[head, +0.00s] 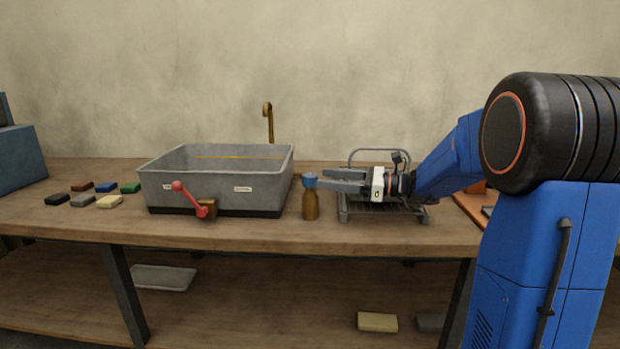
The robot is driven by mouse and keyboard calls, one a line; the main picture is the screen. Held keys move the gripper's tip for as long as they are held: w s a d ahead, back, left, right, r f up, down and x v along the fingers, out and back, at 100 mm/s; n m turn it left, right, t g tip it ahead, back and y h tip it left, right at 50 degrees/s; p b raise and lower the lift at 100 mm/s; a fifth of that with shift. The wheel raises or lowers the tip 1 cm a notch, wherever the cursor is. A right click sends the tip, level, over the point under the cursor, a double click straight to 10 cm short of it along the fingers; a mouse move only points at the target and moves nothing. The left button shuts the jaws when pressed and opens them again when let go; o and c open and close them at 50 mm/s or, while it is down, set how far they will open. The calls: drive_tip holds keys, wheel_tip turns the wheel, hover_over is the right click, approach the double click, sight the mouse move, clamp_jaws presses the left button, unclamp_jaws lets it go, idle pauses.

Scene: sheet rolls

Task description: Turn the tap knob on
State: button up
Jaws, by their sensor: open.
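A grey sink basin (216,192) stands on the wooden bench. A thin brass spout (268,122) rises behind it. Just right of the basin is an upright brass post with a round blue knob (310,180) on top, which looks like the tap knob. My gripper (321,180) reaches in from the right, its fingers level and pointing left. It is open, with its fingertips at or very close to the blue knob's right side. I cannot tell whether they touch it. A red lever (189,199) on a brass block is at the basin's front.
A wire rack (380,208) stands under my gripper. Several coloured blocks, including a green one (130,188), lie left of the basin. An orange board (470,208) lies at the right. The lower shelf holds a tray (162,278) and a cream block (377,322).

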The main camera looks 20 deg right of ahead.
sight(310, 175)
drive_tip(key=shift+x, duration=3.15)
drive_tip(key=c, duration=1)
drive_tip(key=shift+c, duration=0.2)
drive_tip(key=shift+s+m+t+h, duration=0.1)
drive_tip(key=shift+m+t+h, duration=0.2)
drive_tip(key=shift+t, duration=0.1)
drive_tip(key=m+t+h, duration=0.2)
drive_tip(key=t, duration=0.1)
drive_tip(key=shift+a+m+h, duration=0.1)
drive_tip(key=shift+m+h, duration=0.2)
drive_tip(key=shift+m, duration=0.1)
drive_tip(key=shift+m+t+h, duration=1.1)
drive_tip(key=shift+m+h, duration=0.1)
drive_tip(key=shift+h, duration=0.4)
drive_tip(key=shift+m+t+h, duration=1.1)
drive_tip(key=shift+m+h, duration=0.1)
drive_tip(key=shift+h, duration=0.4)
drive_tip(key=shift+m+h, duration=0.4)
drive_tip(key=shift+h, duration=0.4)
drive_tip(key=o, duration=1)
